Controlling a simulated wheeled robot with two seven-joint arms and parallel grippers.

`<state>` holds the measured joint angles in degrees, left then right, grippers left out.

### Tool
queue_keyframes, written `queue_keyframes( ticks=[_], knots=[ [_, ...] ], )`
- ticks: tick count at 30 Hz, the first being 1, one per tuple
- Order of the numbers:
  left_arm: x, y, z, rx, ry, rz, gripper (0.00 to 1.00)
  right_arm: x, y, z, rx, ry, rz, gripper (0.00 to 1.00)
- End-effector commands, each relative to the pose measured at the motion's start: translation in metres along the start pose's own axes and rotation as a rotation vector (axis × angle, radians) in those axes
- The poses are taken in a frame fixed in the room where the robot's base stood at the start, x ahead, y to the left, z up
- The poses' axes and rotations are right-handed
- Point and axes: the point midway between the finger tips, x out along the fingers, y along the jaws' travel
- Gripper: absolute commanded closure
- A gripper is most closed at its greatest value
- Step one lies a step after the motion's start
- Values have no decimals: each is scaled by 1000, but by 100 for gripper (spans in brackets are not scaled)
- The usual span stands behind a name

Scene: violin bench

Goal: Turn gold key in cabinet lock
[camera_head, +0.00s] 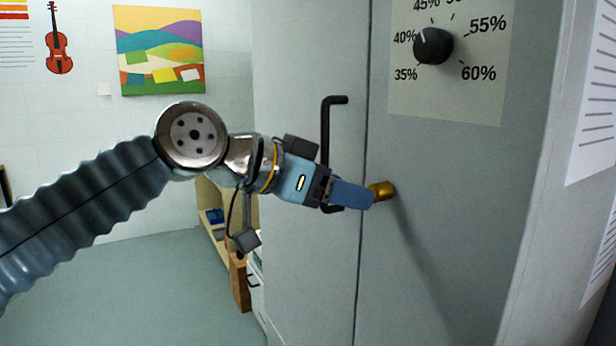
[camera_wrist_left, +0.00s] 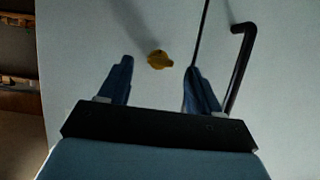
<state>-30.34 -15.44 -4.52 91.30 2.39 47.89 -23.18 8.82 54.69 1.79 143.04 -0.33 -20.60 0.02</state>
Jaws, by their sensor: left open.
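The gold key (camera_head: 381,191) sits in the front of the grey cabinet (camera_head: 440,250), just right of the door seam. In the left wrist view the key (camera_wrist_left: 159,59) shows beyond the fingertips, between the two fingers in the picture. My left gripper (camera_head: 368,197) reaches in from the left, its fingertips close to the key in the head view. In the left wrist view the gripper (camera_wrist_left: 160,75) is open, with nothing held between its blue fingers. I cannot tell whether a finger touches the key. The lock behind the key is not clearly seen. My right gripper is not in view.
A black bar handle (camera_head: 326,130) stands out from the cabinet left of the seam; it also shows beside the right finger in the left wrist view (camera_wrist_left: 239,70). A black dial (camera_head: 433,46) with percent marks is above the key. Wooden shelving (camera_head: 240,283) stands behind at left.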

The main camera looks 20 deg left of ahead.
Motion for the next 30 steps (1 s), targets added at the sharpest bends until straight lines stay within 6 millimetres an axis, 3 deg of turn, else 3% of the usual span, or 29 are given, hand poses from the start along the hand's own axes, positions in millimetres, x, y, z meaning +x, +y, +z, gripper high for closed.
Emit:
queue_keyframes(
  ticks=[5,13,25,26,30],
  knots=[
    [12,0,0,0,0,1,36,-1,0,0,0,0,0,100],
    [13,0,0,0,1,0,36,-1,0,0,0,0,0,100],
    [13,0,0,0,1,0,96,-1,0,0,0,0,0,100],
    [12,0,0,0,1,0,71,-1,0,0,0,0,0,100],
    [12,0,0,0,1,0,91,-1,0,0,0,0,0,100]
  ],
)
